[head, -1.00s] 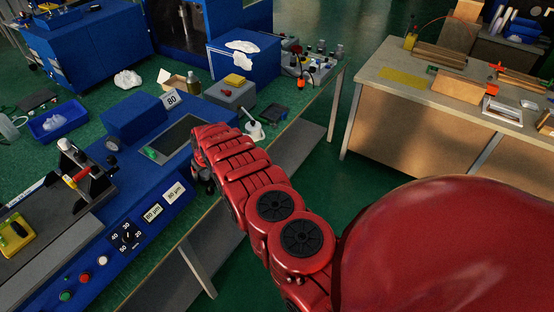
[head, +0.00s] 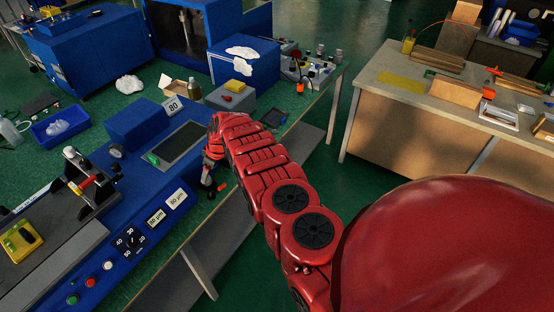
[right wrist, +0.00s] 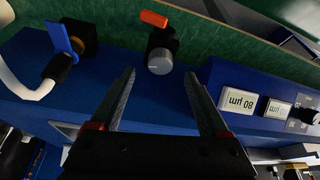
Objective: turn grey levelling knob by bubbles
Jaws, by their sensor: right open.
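A grey round knob (right wrist: 160,62) on a dark mount sits at the front edge of the blue machine in the right wrist view. My right gripper (right wrist: 159,82) is open, with one finger to each side of the knob's line. The knob appears just beyond the fingertips, and I see no contact. In the head view my right gripper (head: 208,178) hangs beside the machine's right end, mostly hidden by my own red arm. I cannot make out any bubbles. My left gripper is not in view.
The blue machine (head: 140,207) carries a dial, buttons and "80 µm" labels (right wrist: 239,102). A blue lever (right wrist: 62,40) with a white hose is left of the knob; an orange handle (right wrist: 153,18) lies behind it. A yellow block (head: 20,238) sits at left. The floor right of the bench is clear.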

